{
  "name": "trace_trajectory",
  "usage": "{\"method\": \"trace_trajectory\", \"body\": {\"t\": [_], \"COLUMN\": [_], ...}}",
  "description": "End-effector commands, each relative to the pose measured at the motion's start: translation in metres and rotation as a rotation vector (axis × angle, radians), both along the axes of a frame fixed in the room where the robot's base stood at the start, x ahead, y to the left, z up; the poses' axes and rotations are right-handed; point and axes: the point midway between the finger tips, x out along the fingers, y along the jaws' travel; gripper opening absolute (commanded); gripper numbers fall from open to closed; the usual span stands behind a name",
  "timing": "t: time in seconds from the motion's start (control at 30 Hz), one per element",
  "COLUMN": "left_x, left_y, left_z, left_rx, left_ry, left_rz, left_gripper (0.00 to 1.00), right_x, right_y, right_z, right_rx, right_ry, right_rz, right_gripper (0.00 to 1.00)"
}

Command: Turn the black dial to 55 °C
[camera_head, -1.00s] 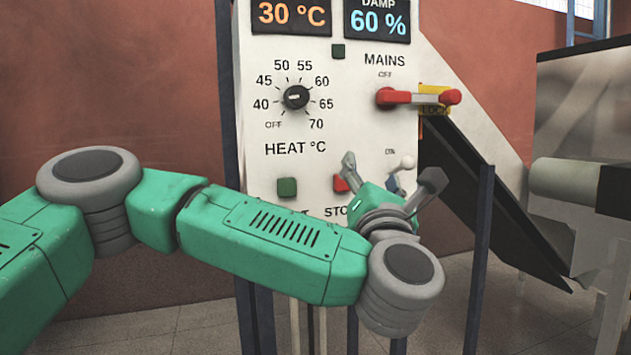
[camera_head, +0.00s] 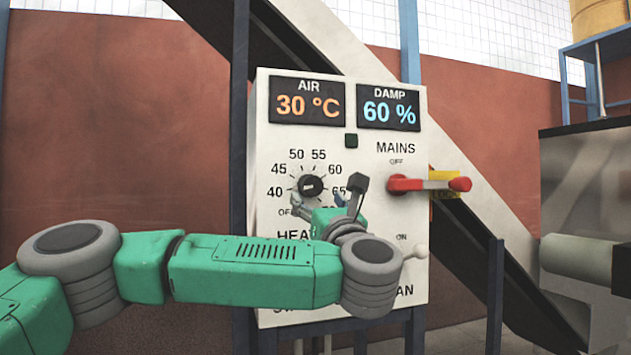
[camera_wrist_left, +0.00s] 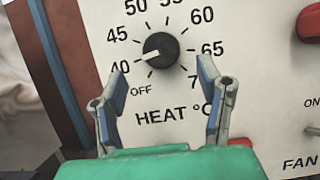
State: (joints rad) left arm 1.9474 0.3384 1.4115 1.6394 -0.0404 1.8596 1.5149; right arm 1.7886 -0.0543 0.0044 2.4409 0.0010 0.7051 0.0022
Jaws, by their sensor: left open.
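The black dial (camera_head: 312,186) sits on the white panel (camera_head: 273,230) above the HEAT °C label, with marks from OFF through 40 to 70 around it. In the left wrist view, the white line on the dial (camera_wrist_left: 160,50) points left, toward 40. My left gripper (camera_head: 328,194) is open and empty in front of the panel, just below the dial. In the left wrist view, its two fingers (camera_wrist_left: 162,75) stand wide apart, either side of and below the dial, and I see no contact. My gripper partly hides the marks at the lower right.
The AIR display (camera_head: 307,102) reads 30 °C and the DAMP display (camera_head: 388,108) reads 60 %. A red MAINS handle (camera_head: 405,184) sticks out right of the dial, beside a yellow tag (camera_head: 446,210). My left arm covers the lower panel buttons.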

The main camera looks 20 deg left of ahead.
Motion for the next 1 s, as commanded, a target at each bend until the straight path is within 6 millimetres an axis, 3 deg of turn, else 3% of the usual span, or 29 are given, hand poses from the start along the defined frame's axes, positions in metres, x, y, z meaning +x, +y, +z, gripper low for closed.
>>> {"method": "trace_trajectory", "body": {"t": [0.3, 0.7, 0.87, 1.0], "left_x": [0.037, 0.043, 0.043, 0.044], "left_y": [0.011, 0.025, 0.026, 0.023], "left_z": [0.022, 0.023, 0.023, 0.023], "left_rx": [0.012, 0.005, 0.005, 0.006], "left_ry": [0.0, -0.001, -0.001, 0.001], "left_rz": [0.001, -0.002, -0.001, 0.005], "left_gripper": [0.6, 0.6, 0.11, 0.11], "right_x": [0.0, 0.0, 0.0, 0.0], "right_y": [0.0, 0.0, 0.0, 0.0], "right_z": [0.008, 0.008, 0.008, 0.008], "right_rx": [0.0, 0.0, 0.001, 0.0], "right_ry": [-0.001, -0.001, -0.001, -0.001], "right_rz": [0.001, 0.0, 0.001, 0.001], "right_gripper": [0.4, 0.4, 0.4, 0.4]}}
